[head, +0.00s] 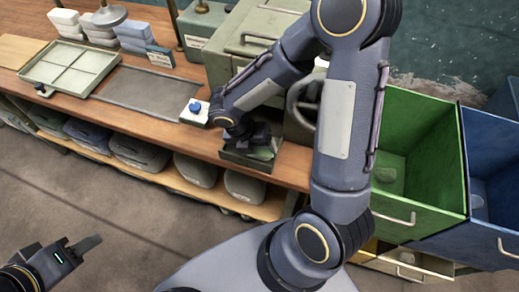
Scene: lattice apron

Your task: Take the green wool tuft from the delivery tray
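The delivery tray (243,162) is a small dark open box at the front edge of the wooden bench. A green tuft (263,153) lies in it, partly covered by my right gripper. My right gripper (250,143) reaches down into the tray from above, at or beside the tuft. Its fingers are dark and mostly hidden, so I cannot tell whether they are closed on the tuft. My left gripper (62,247) is at the lower left over the floor, away from the bench. Its fingers are spread apart with nothing between them.
A pale divided tray (70,67) and a blue-button box (194,112) are on the bench (135,108). A green-grey case (245,45) stands behind the delivery tray. A green bin (425,160) and a blue bin (493,165) stand at the right. Rounded bundles fill the shelf below.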

